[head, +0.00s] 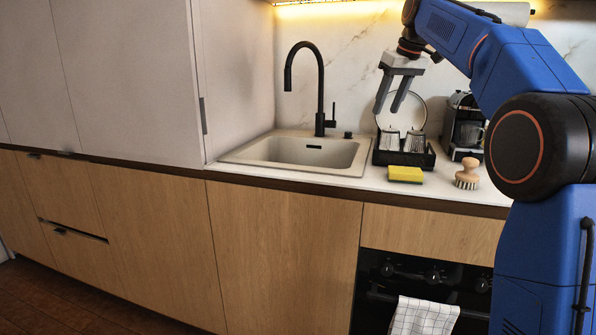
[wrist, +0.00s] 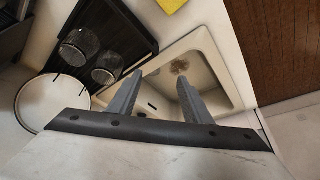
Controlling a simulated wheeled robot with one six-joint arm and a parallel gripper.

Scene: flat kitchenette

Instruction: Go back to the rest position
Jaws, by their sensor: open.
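My gripper (head: 391,102) is raised above the counter, behind the sink's right end and over the dish rack (head: 404,157). Its two grey fingers are apart with nothing between them. In the wrist view the fingers (wrist: 157,98) show in front of the beige sink (wrist: 225,80). My blue arm reaches in from the right in the head view. The rack holds two glasses (head: 390,139) and a round white plate (head: 413,104); these also show at the left in the wrist view.
A black faucet (head: 320,90) stands at the sink (head: 300,153), left of my gripper. A yellow sponge (head: 405,174) and a wooden brush (head: 467,173) lie on the counter front. A coffee machine (head: 465,125) stands at the right. A checked towel (head: 423,315) hangs below the counter.

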